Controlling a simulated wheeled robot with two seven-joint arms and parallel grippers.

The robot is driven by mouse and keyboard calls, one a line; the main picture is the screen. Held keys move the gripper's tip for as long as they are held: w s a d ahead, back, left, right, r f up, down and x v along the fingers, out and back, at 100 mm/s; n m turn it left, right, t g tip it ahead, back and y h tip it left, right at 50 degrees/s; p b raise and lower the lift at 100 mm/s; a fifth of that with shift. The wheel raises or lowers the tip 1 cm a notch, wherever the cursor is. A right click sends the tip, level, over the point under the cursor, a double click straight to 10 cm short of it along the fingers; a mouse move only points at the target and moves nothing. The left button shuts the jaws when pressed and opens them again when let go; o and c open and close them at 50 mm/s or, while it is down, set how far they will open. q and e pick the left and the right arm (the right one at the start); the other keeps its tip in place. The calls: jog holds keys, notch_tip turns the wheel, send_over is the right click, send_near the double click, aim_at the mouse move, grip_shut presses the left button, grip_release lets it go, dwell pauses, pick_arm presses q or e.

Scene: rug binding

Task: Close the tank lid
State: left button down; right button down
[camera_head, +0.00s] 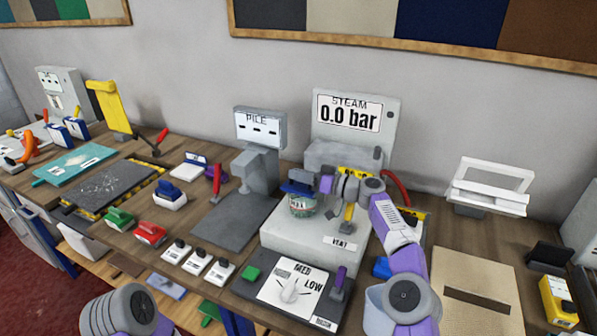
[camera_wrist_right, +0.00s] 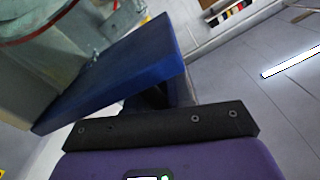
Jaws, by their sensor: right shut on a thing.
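The tank (camera_head: 302,206) is a small clear, labelled vessel on the light grey steam unit. Its blue lid (camera_head: 295,188) sits at its top; I cannot tell from the head view whether it lies fully flat. My right gripper (camera_head: 318,184) comes in from the right and is shut on the lid's edge. In the right wrist view the blue lid (camera_wrist_right: 125,70) is a thick slab running up from the dark jaw (camera_wrist_right: 160,126), with the greyish tank wall beside it on the left. My left gripper is out of view.
The steam unit (camera_head: 285,238) has a display reading 0.0 bar behind the tank and a dial panel (camera_head: 290,290) in front. A yellow-handled vent lever (camera_head: 348,215) and a red hose (camera_head: 397,188) are close to my right arm. The pile tester (camera_head: 258,165) stands left.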

jog(key=shift+s+a, duration=0.1)
jog(key=shift+a, duration=0.05)
jog(key=c, duration=1.3)
grip_release()
jog(key=shift+c, duration=0.2)
jog(key=shift+o, duration=1.1)
jog(key=shift+s, duration=0.15)
jog(key=shift+d, duration=0.2)
jog(key=shift+d, duration=0.25)
jog(key=b+v, duration=0.1)
jog(key=v, duration=0.5)
jog(key=shift+s+d+b, duration=0.25)
jog(key=shift+s+b, duration=0.05)
jog(key=shift+b, duration=0.05)
